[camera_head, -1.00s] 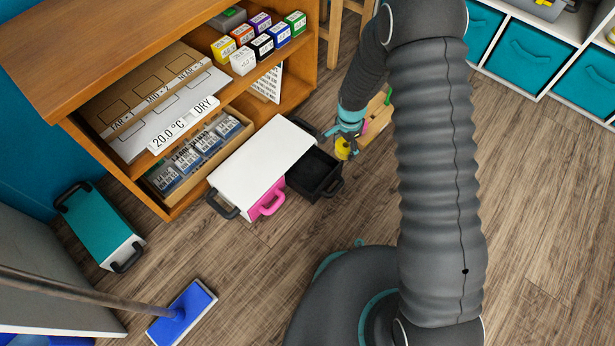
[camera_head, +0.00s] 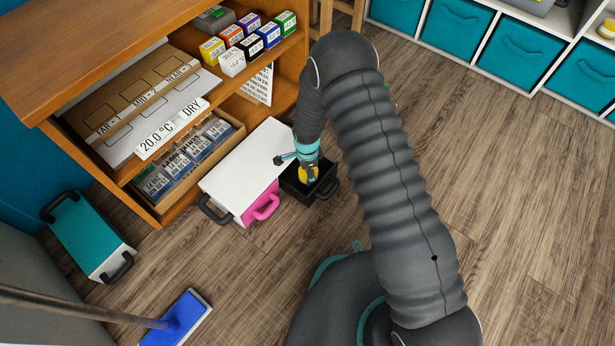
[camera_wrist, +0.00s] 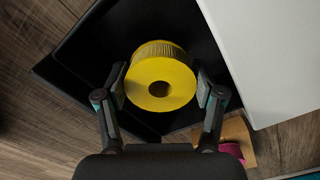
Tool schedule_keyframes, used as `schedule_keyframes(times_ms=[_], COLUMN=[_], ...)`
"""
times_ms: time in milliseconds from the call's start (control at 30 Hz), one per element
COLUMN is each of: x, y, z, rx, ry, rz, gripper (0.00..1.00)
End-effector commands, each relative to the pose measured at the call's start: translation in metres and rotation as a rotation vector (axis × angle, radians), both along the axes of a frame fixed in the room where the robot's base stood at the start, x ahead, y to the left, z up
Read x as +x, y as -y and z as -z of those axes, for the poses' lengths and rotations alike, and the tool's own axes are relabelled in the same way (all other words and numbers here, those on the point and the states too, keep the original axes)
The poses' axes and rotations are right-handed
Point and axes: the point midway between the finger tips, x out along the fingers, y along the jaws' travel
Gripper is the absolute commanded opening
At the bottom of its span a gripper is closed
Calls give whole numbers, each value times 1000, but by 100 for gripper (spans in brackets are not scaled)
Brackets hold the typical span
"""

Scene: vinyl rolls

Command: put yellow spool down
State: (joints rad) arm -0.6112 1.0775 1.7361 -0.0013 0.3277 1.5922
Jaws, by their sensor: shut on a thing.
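The yellow spool (camera_wrist: 160,80) is between the two fingers of my gripper (camera_wrist: 161,92), which is shut on it. In the wrist view its round face and centre hole show, with the black bin behind it. In the head view the yellow spool (camera_head: 308,174) and my gripper (camera_head: 306,165) are over or in the black bin (camera_head: 325,191). I cannot tell whether the spool touches the bin floor. My arm hides part of the bin.
A teal box (camera_head: 88,235) and a blue mop head (camera_head: 178,318) lie left. Floor at right is open.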

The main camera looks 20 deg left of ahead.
Motion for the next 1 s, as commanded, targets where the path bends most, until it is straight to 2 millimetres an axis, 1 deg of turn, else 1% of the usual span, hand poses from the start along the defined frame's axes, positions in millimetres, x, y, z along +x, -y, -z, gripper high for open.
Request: schedule_keyframes(times_ms=[100,233,467,633,667,700,1000], x=[-1,0,0,0,0,0,0], y=[1,1,0,0,0,0,0], z=[17,32,32,37,35,35,34], rx=[-2,-1,0,0,0,0,0], ry=[-2,-1,0,0,0,0,0], rz=[0,0,0,0,0,0,0], gripper=[18,18,18,18,76,79,79])
